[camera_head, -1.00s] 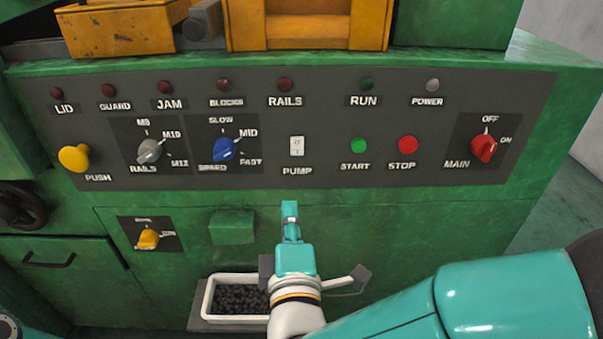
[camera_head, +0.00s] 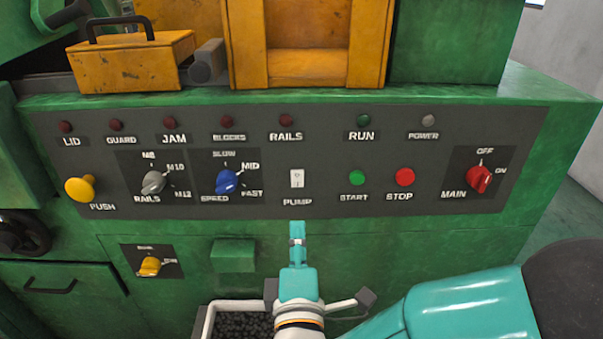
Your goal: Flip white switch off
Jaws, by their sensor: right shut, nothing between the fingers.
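The white switch (camera_head: 297,179) is a small rocker above the PUMP label, in the middle of the dark control panel (camera_head: 330,150). Its exact rocker position is too small to tell. My right gripper (camera_head: 297,228) is shut and empty. It points up at the panel from below, and in the picture its tip is a little under the PUMP label. The switch is fully visible above the tip. I cannot tell how far the tip is from the panel face. My left gripper is not in view.
A green start button (camera_head: 357,178) and red stop button (camera_head: 404,177) sit right of the switch. A blue speed knob (camera_head: 227,181) is to its left and a red main knob (camera_head: 480,179) far right. A white bin (camera_head: 207,322) of dark pieces stands below.

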